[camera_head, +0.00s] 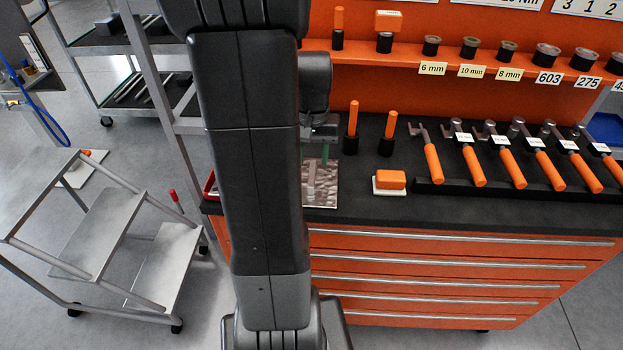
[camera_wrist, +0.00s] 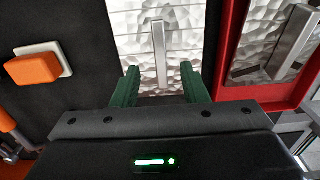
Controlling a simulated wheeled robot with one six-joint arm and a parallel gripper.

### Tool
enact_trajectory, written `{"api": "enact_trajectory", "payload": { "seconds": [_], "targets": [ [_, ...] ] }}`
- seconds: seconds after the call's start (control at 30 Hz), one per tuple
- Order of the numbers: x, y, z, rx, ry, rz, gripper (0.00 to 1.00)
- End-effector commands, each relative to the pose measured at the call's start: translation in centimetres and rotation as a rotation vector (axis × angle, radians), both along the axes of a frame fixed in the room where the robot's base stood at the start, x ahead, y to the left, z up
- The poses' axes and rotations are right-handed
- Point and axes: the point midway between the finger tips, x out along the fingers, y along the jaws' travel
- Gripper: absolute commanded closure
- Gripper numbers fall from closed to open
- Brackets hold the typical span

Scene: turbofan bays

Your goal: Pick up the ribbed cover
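A ribbed cover (camera_wrist: 185,45), a silvery hammered plate with a raised bar along its middle, lies on the dark bench top in the upper middle of the wrist view. In the head view part of this cover (camera_head: 326,195) shows beside my arm, which hides the rest. A similar hammered plate with a bar (camera_wrist: 255,55) lies in a red tray (camera_wrist: 228,75) to the right in the wrist view. My gripper (camera_wrist: 161,86) is open over the near part of the first cover. The near end of the bar appears between its green fingers, with gaps on both sides.
An orange block on a white base (camera_head: 389,181) stands right of the cover. Orange-handled tools (camera_head: 475,165) lie in a rack further right, and two upright orange handles (camera_head: 352,120) stand behind. A shelf of jars (camera_head: 470,48) runs above the bench.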

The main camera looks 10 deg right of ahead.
Motion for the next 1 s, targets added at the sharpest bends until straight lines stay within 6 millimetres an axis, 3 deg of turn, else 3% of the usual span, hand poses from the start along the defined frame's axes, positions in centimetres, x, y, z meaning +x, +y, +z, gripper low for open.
{"api": "enact_trajectory", "payload": {
  "seconds": [0.17,0.43,0.77,0.97,1.0],
  "targets": [
    [0.1,0.0,-1.2,0.001,0.003,0.000,0.60],
    [0.3,-0.1,-4.8,0.000,0.002,0.000,0.60],
    [0.3,-0.1,-5.5,-0.002,-0.003,-0.001,0.60],
    [0.3,-0.1,-5.5,-0.002,-0.002,-0.001,0.97],
    [0.3,-0.1,-5.4,-0.002,-0.002,-0.001,1.00]
  ]
}}
